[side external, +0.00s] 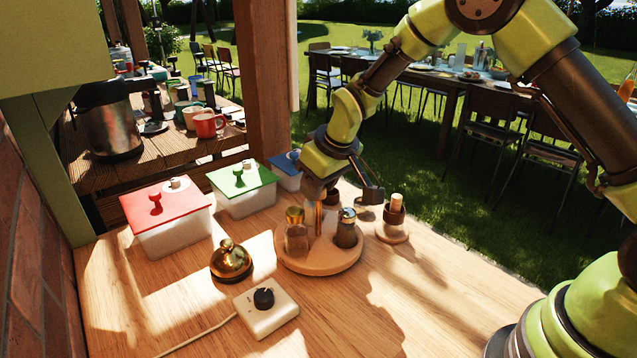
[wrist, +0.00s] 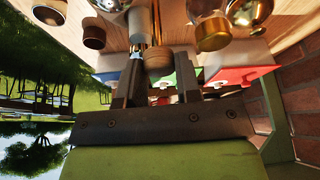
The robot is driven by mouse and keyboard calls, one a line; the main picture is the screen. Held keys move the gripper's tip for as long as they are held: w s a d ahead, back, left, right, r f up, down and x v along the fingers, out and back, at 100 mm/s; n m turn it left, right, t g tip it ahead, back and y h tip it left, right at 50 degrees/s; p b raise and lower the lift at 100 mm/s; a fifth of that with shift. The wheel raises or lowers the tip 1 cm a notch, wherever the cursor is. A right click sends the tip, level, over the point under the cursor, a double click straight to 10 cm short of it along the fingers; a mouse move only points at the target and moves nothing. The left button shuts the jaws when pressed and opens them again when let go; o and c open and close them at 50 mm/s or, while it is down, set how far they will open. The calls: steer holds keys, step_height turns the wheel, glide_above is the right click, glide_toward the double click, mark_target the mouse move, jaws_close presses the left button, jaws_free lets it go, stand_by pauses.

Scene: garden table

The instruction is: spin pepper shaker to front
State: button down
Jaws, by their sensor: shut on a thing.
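A round wooden turntable (side external: 320,266) stands on the table. A gold-topped glass shaker (side external: 296,232) is on its left and a silver-topped shaker (side external: 346,228) with dark contents is on its right. I cannot tell by label which one is the pepper shaker. My gripper (wrist: 158,75) reaches over the turntable's back side. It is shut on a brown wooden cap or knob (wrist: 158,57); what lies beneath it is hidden.
A brass bell (side external: 231,260) and a white box with a black dial (side external: 265,308) stand in front. Red-lidded (side external: 165,205), green-lidded (side external: 242,185) and blue-lidded (side external: 285,170) boxes line the back left. A wooden peg stand (side external: 394,220) is close on the right. The front right is clear.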

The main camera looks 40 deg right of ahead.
steer(key=shift+n+g+y, duration=0.25)
steer(key=shift+n+y, duration=0.3)
steer(key=shift+n, duration=0.9)
steer(key=shift+n+g+y, duration=0.25)
steer(key=shift+n+y, duration=0.3)
steer(key=shift+n, duration=0.9)
steer(key=shift+n+g+y, duration=0.5)
steer(key=shift+n+g, duration=0.2)
steer(key=shift+n, duration=1.7)
steer(key=shift+d+n, duration=0.1)
steer(key=shift+n, duration=0.3)
steer(key=c, duration=0.8)
jaws_free()
steer(key=v, duration=1)
steer(key=shift+w+d, duration=0.1)
steer(key=shift+w, duration=0.1)
